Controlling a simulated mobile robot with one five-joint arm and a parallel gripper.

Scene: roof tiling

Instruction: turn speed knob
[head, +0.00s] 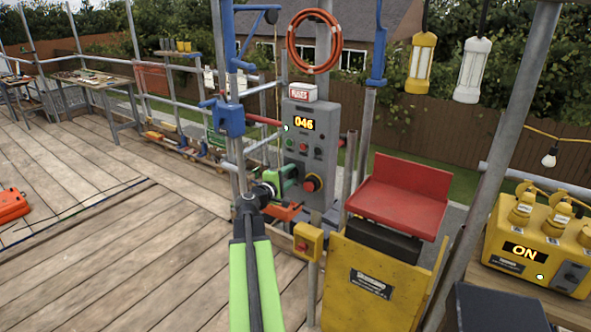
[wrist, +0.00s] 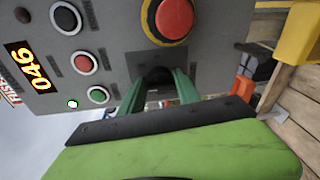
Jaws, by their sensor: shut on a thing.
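The grey control panel (head: 303,108) stands on a post at the middle of the head view, its display (head: 304,124) reading 046. The display also shows sideways in the wrist view (wrist: 28,67). The dark speed knob (wrist: 156,74) is on the panel face below the red mushroom button (wrist: 174,18) in the wrist view. My gripper (wrist: 159,84) has its two green fingers shut on the knob, one on each side. In the head view my gripper (head: 287,181) reaches the panel's lower left, and the knob is hidden there.
Red and green buttons (wrist: 98,95) sit beside the knob, and the red mushroom button (head: 312,183) is close to my gripper. Open wooden decking lies to the left.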

